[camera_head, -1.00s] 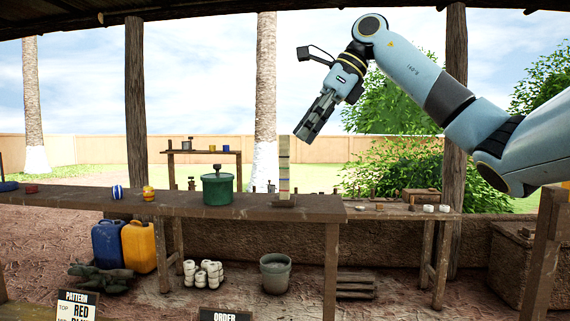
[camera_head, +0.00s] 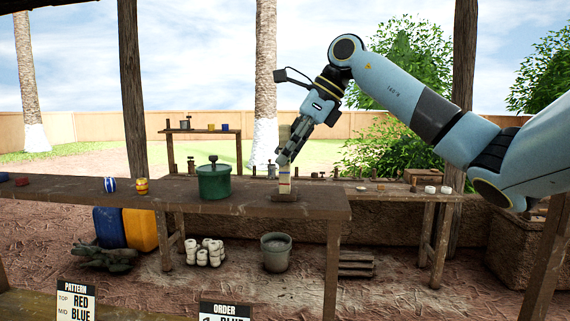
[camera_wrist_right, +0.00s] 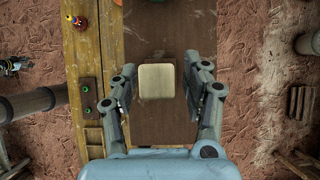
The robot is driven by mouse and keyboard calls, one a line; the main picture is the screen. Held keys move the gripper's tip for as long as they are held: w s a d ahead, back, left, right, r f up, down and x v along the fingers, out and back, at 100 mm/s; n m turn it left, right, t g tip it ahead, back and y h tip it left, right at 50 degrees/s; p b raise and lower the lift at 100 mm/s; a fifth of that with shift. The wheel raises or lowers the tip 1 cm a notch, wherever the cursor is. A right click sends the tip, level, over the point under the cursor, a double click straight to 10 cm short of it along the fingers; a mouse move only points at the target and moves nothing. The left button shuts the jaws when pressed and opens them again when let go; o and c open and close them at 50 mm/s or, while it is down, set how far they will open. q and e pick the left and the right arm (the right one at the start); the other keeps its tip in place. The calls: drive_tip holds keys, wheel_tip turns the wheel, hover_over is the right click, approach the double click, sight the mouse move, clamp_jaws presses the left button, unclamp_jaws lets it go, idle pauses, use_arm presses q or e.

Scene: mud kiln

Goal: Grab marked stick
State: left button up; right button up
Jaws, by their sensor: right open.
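The marked stick (camera_head: 284,183) stands upright on a dark base (camera_head: 284,198) on the long workbench. It is pale with coloured bands near its lower end. My right gripper (camera_head: 286,158) reaches down from the upper right and covers part of its length. In the right wrist view, the stick's pale square end (camera_wrist_right: 157,81) lies between the two fingers of the open right gripper (camera_wrist_right: 162,66), with gaps on both sides, more on the right. My left gripper is not in view.
A green lidded pot (camera_head: 213,182) stands left of the stick on the workbench (camera_head: 320,204). Striped pots (camera_head: 141,186) stand farther left. A lower side table (camera_head: 400,196) with small items is behind right. A grey bucket (camera_head: 276,253) stands on the ground.

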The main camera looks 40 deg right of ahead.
drive_tip(key=shift+w+a+f, duration=0.25)
drive_tip(key=shift+f, duration=0.2)
clamp_jaws()
drive_tip(key=shift+r, duration=0.2)
